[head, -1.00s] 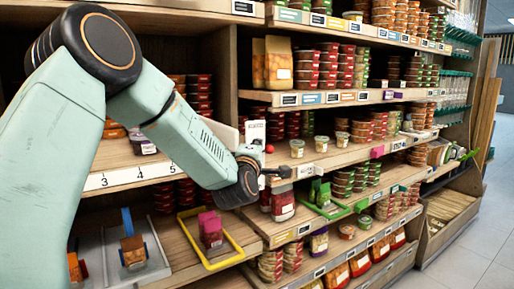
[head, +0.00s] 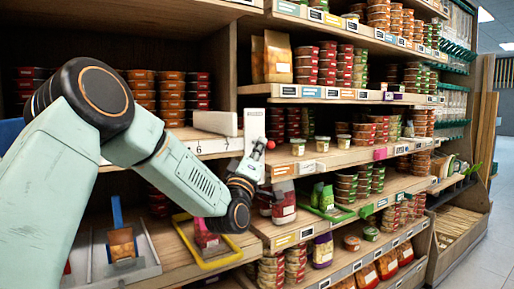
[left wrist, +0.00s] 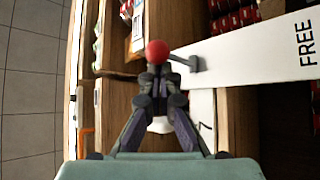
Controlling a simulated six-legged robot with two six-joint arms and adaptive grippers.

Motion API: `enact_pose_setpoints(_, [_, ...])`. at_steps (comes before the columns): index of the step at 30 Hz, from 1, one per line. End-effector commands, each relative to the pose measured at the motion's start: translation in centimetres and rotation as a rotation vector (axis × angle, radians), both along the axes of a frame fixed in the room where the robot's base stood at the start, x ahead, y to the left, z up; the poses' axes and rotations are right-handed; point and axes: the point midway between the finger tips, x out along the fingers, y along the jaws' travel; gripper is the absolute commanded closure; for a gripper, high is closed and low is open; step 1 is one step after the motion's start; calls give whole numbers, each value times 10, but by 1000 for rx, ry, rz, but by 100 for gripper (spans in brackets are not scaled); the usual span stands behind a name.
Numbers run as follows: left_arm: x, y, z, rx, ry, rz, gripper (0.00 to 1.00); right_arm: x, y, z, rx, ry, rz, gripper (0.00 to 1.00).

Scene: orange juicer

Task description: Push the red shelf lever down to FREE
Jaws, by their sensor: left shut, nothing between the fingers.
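The red shelf lever shows as a small red ball knob (head: 270,145) beside a white upright panel (head: 254,124) at the shelf's corner post. In the left wrist view the red knob (left wrist: 157,52) sits on a short dark arm reaching out from the white panel (left wrist: 250,55), which reads FREE near its right end. My left gripper (head: 257,152) is shut and empty, its fingers pointing up close to the knob. In the left wrist view its fingertips (left wrist: 158,72) appear right at the knob; I cannot tell whether they touch. My right gripper is not in view.
A yellow-rimmed tray (head: 222,262) lies on the lower shelf below my left gripper. A wooden shelf edge runs past the panel. The floor aisle at the far right is clear.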

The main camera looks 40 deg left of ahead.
Motion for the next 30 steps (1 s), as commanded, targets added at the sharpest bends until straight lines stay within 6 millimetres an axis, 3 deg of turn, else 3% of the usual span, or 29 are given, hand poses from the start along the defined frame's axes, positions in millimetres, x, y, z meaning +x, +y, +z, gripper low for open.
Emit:
enact_pose_setpoints(3, [0, 2, -13, 86, -38, 2, 100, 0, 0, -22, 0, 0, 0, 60])
enact_pose_setpoints(11, [1, 5, -23, 275, -115, 2, 100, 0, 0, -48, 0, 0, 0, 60])
enact_pose_setpoints(19, [1, 3, -17, 266, -111, 0, 100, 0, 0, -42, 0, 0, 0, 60])
enact_pose_setpoints(30, [1, 3, -30, 265, -110, 0, 100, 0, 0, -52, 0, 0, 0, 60])
